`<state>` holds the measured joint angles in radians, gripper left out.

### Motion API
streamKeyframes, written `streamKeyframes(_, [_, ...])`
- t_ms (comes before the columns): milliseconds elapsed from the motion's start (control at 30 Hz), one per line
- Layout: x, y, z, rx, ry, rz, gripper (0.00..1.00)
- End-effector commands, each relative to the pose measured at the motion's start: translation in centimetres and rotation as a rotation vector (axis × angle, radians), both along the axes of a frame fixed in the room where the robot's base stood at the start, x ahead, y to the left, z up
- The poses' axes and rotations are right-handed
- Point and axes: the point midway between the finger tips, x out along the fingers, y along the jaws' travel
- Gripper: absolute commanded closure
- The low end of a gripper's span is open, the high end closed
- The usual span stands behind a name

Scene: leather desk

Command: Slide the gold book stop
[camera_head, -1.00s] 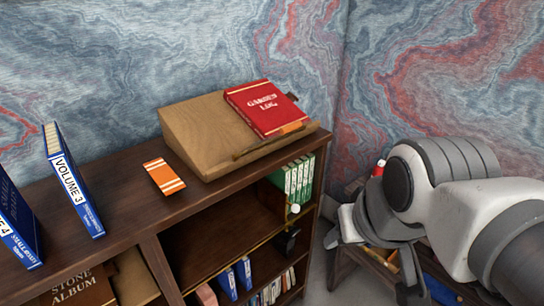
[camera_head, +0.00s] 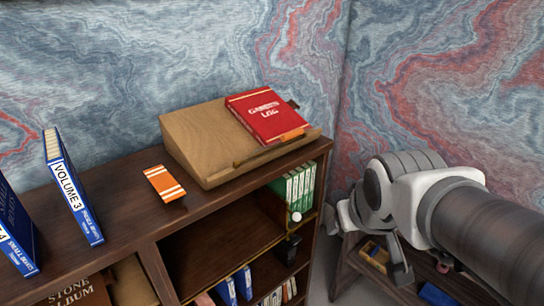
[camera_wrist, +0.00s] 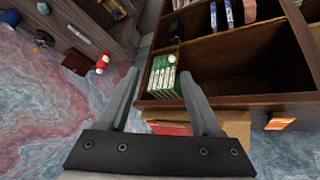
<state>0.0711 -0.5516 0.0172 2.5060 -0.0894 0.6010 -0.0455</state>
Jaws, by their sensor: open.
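A thin gold rail (camera_head: 262,241) runs along the front of the upper shelf compartment, with a small white knob (camera_head: 296,217) near its right end. I cannot tell clearly which part is the book stop. Green books (camera_head: 298,184) stand upright at the right end of that compartment and also show in the wrist view (camera_wrist: 161,75). My gripper (camera_head: 369,242) is right of the bookcase, apart from it. In the wrist view my gripper (camera_wrist: 159,76) is open and empty, its fingers framing the green books from a distance.
The bookcase top (camera_head: 125,215) holds a slanted wooden stand (camera_head: 195,140) with a red book (camera_head: 266,115), an orange card (camera_head: 164,184) and a blue volume (camera_head: 73,190). A black object (camera_head: 288,249) sits below the knob. A low wooden table (camera_head: 347,262) stands at right.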

Motion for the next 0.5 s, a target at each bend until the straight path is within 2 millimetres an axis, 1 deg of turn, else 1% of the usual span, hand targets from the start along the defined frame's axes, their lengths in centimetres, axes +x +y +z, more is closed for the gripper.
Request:
streamKeyframes(33, [1.6, -0.8, -1.6, -0.027, -0.009, 0.008, 0.34])
streamKeyframes(200, [6.5, -2.8, -5.1, -0.109, -0.081, 0.072, 0.34])
streamKeyframes(267, [7.9, -3.3, -6.5, -0.131, -0.106, 0.1, 0.34])
streamKeyframes(400, [11.0, -4.1, -9.9, -0.165, -0.166, 0.172, 0.34])
streamKeyframes(500, [12.7, -4.3, -12.5, -0.174, -0.213, 0.227, 0.34])
